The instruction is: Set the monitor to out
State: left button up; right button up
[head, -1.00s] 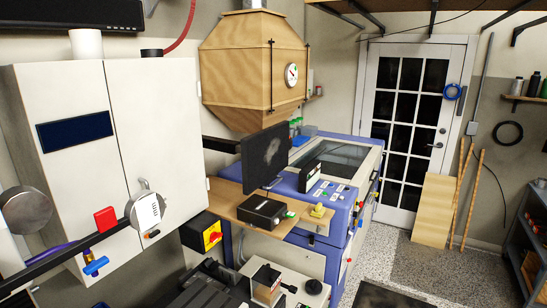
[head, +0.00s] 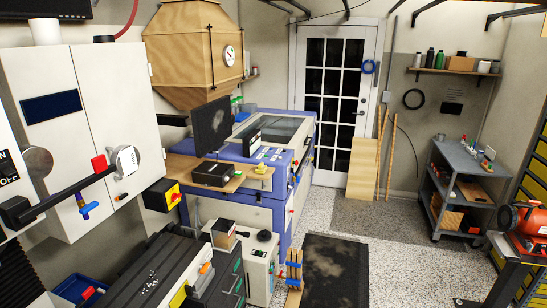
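The monitor (head: 212,125) is a thin dark panel standing above a small wooden shelf (head: 182,166), in front of the wooden hood and beside the blue-and-white machine. I see it at a steep angle, with its face turned toward the right. A dark bar (head: 173,120) reaches it from the wall side on the left. Neither of my grippers shows in the head view, and nothing is seen touching the monitor.
A black box (head: 214,173) sits on the shelf below the monitor. The blue-and-white machine (head: 262,151) stands behind it, and a white cabinet (head: 110,105) is at left. A dark mat (head: 332,270) lies on open floor. A grey cart (head: 463,190) stands at right.

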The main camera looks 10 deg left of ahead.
aim_at(211, 122)
jog(key=z, duration=0.45)
jog(key=i, duration=1.55)
jog(key=u, duration=1.35)
jog(key=i, duration=0.8)
jog(key=u, duration=1)
